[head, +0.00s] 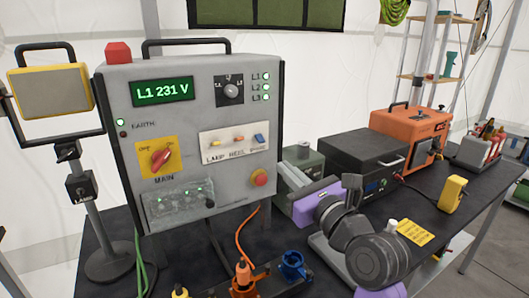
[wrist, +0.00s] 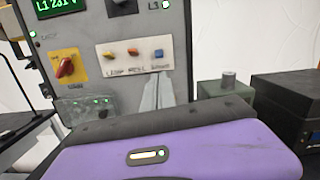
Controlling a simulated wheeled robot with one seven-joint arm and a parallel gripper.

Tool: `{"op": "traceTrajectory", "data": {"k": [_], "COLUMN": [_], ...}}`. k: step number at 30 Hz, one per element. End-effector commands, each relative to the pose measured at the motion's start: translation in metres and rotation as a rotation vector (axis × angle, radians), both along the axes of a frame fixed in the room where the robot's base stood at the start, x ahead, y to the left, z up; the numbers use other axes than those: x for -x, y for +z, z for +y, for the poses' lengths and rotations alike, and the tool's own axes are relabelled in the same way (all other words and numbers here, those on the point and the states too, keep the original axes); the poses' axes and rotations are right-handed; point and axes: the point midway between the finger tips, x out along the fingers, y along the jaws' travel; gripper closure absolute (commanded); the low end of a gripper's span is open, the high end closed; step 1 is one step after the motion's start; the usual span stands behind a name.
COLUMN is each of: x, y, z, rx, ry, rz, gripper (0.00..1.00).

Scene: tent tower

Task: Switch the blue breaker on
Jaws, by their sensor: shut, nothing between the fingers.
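The blue breaker (head: 259,138) is the rightmost of three small levers on a white plate on the grey panel's front. It also shows in the wrist view (wrist: 158,53), just above my fingertips. Its label is too small to read clearly, and I cannot tell its on or off position. My gripper (wrist: 160,80) is shut and empty, its grey fingers pointing at the panel just below the blue breaker. The gap to the panel is hard to judge. In the head view, my purple hand is right of the panel.
An orange breaker (head: 237,138) and a yellow one (head: 211,141) sit left of the blue one. Below are a red emergency button (head: 259,178) and, at left, the red MAIN switch (head: 160,158). A black box (head: 362,160) stands right. The display (head: 162,90) reads L1 231 V.

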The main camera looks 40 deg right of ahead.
Motion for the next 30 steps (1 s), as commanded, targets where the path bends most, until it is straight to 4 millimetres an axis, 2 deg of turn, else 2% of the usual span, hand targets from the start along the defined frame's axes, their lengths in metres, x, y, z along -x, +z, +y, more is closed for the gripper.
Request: {"op": "traceTrajectory", "data": {"k": [6,19,23,30], "x": [-0.001,-0.003,-0.013,-0.043], "y": [-0.003,-0.001,0.002,0.007], "z": [0.002,0.001,-0.002,-0.012], "rx": [-0.105,-0.109,-0.111,-0.114], "ry": [0.017,0.018,0.018,0.017], "rz": [-0.015,-0.018,-0.017,-0.017], "gripper": [1.0,1.0,1.0,1.0]}}
